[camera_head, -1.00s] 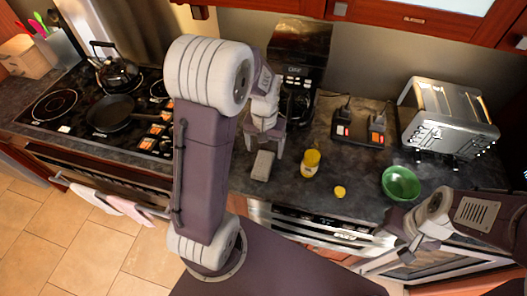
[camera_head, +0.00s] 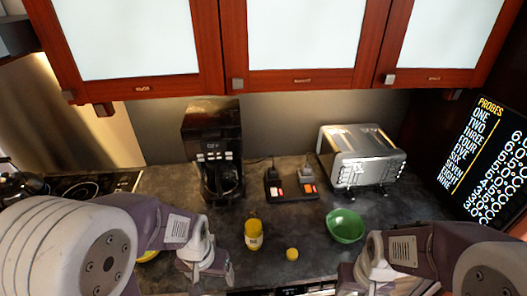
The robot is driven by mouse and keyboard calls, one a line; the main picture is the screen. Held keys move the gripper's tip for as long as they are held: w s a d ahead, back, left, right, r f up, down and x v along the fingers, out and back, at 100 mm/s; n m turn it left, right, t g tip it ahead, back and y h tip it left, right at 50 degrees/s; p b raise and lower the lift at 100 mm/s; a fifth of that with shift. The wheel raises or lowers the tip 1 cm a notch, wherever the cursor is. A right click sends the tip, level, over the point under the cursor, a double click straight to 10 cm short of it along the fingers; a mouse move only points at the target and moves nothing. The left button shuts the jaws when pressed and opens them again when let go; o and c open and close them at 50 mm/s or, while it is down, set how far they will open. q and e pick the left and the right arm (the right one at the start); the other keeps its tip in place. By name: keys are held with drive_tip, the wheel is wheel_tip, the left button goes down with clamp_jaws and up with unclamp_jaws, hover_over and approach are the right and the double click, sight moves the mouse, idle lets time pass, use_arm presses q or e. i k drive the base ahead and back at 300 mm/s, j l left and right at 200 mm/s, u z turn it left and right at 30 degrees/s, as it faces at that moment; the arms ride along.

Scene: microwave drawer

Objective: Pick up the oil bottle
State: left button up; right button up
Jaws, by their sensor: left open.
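The oil bottle appears to be the yellow bottle with a pale label (camera_head: 254,236), standing on the dark counter (camera_head: 285,225) in front of the coffee maker. My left gripper (camera_head: 208,270) is open, to the left of the bottle and a little nearer to me, apart from it. Nothing shows between its fingers. My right gripper (camera_head: 350,282) is at the lower right, in front of the green bowl; its fingers are mostly hidden, and I cannot tell its opening.
A small yellow round thing (camera_head: 292,254) and a green bowl (camera_head: 344,226) lie right of the bottle. Behind are a black coffee maker (camera_head: 212,150), a black device with plugs (camera_head: 291,185) and a silver toaster (camera_head: 361,156). Red-framed cabinets (camera_head: 300,80) hang above.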

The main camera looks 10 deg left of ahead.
sight(253, 222)
drive_tip(key=u, duration=2.35)
drive_tip(key=z, duration=1.9)
drive_tip(key=j+z, duration=0.15)
drive_tip(key=j, duration=0.3)
drive_tip(key=k+j+z, duration=0.2)
drive_tip(key=j, duration=0.25)
drive_tip(key=j+z, duration=0.15)
drive_tip(key=j, duration=0.3)
drive_tip(key=j+z, duration=0.15)
drive_tip(key=j, duration=0.25)
drive_tip(key=k, duration=0.05)
